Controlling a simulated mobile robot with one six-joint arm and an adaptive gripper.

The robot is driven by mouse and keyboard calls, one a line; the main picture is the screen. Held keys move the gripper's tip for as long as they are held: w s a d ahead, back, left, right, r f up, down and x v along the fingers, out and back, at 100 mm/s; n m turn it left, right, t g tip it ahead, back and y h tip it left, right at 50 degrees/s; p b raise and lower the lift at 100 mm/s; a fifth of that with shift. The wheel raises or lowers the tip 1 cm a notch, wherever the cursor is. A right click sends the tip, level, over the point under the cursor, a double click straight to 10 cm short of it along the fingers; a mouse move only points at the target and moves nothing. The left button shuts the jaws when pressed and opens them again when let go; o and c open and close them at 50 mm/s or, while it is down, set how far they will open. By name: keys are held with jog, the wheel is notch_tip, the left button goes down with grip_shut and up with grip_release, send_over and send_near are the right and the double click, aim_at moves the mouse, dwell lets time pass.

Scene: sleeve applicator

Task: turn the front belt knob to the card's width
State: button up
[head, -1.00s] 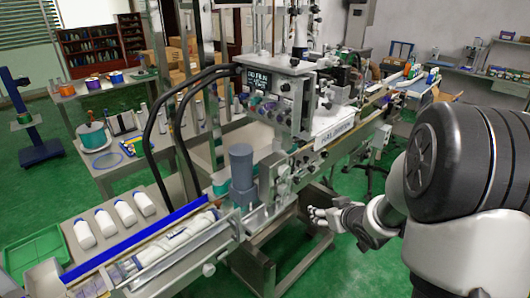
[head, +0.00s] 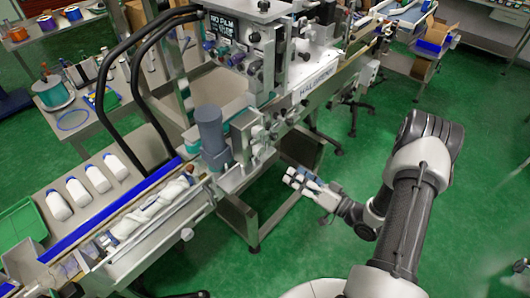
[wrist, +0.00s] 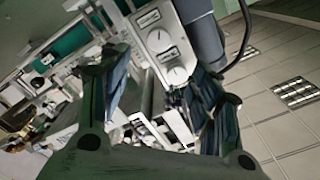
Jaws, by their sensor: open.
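The applicator machine (head: 285,50) stands over the conveyor. Small dark knobs (head: 274,130) sit on the conveyor's near side, beside a grey cylindrical motor (head: 212,135); I cannot tell which is the front belt knob. My gripper (head: 292,178) is open and empty, right of and below these knobs, apart from the conveyor. In the wrist view my gripper's fingers (wrist: 165,95) are spread, with a white bracket (wrist: 165,130) showing between them. No card with a readable width shows.
A side table with a teal spool (head: 52,92) is at the left. Green floor (head: 330,235) is open around my arm.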

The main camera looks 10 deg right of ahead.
aim_at(261, 152)
jog(key=b+x, duration=0.1)
jog(key=x, duration=1.3)
jog(key=shift+w+a, duration=0.1)
jog(key=shift+w, duration=0.1)
jog(key=shift+c, duration=0.5)
jog(key=c, duration=1)
